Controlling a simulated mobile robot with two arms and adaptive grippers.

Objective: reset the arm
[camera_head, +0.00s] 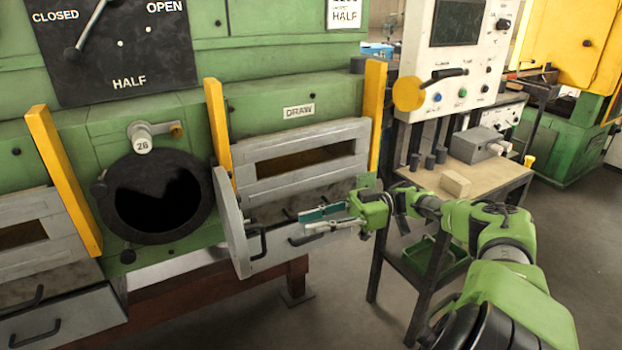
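My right arm (495,235), green and black, comes in from the lower right and reaches toward the furnace front. Its gripper (322,218) is in front of the grey drawer unit under the DRAW label. One finger shows a teal pad and the other is pale grey; a gap shows between them and nothing is seen held. The gripper is close to the drawer front (285,256) and its black handle; I cannot tell if it touches. My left gripper is not in view.
The green furnace has yellow posts (219,135), a round black port (157,196) and a lever plate (120,50) marked CLOSED, HALF and OPEN. To the right stand a control panel (450,65) and a side table (490,178) with a block (455,184). Open floor lies at the right.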

